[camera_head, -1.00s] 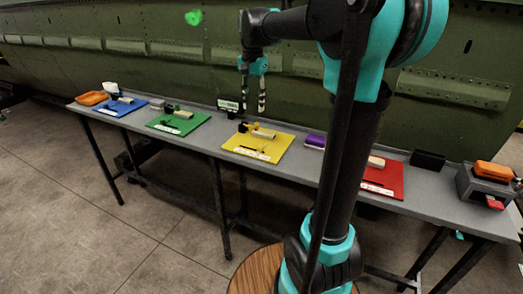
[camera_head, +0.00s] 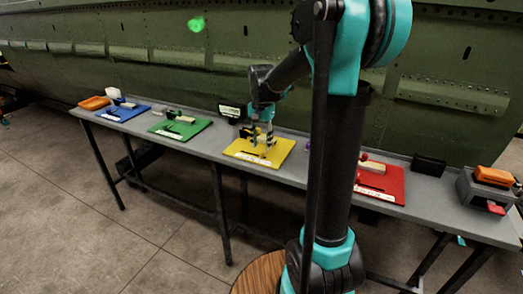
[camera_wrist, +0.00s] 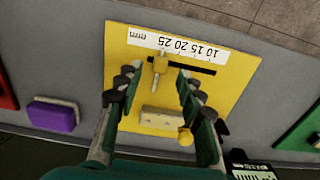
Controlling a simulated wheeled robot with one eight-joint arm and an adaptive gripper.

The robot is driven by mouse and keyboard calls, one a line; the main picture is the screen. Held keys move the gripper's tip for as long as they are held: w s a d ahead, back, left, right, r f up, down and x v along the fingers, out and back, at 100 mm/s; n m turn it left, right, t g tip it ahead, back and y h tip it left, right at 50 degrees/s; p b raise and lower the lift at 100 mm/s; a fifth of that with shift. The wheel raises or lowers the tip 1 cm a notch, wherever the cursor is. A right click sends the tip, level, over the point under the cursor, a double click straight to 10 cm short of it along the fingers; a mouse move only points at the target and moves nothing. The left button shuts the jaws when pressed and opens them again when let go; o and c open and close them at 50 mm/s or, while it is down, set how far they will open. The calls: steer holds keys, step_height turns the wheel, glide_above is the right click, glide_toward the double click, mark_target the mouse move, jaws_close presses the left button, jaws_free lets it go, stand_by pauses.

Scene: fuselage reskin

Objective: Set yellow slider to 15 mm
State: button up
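The yellow board (camera_head: 283,152) lies on the bench and fills the middle of the wrist view (camera_wrist: 232,95). It has a black slot (camera_wrist: 195,68) beside a white scale (camera_wrist: 150,41), which appears upside down with marks 10 to 25. My gripper (camera_head: 262,146) is above the board, pointing down.
A pale block (camera_wrist: 160,118) and a yellow ball-ended part (camera_wrist: 186,137) sit on the board near my fingers. A purple block (camera_wrist: 54,115) lies beside the board. Blue (camera_head: 121,113), green (camera_head: 188,131) and red (camera_head: 390,185) boards share the bench. A dark display (camera_head: 230,112) stands behind.

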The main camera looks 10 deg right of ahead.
mark_target(261, 151)
steer(key=shift+f, duration=1.75)
steer(key=shift+c, duration=0.5)
jaws_close()
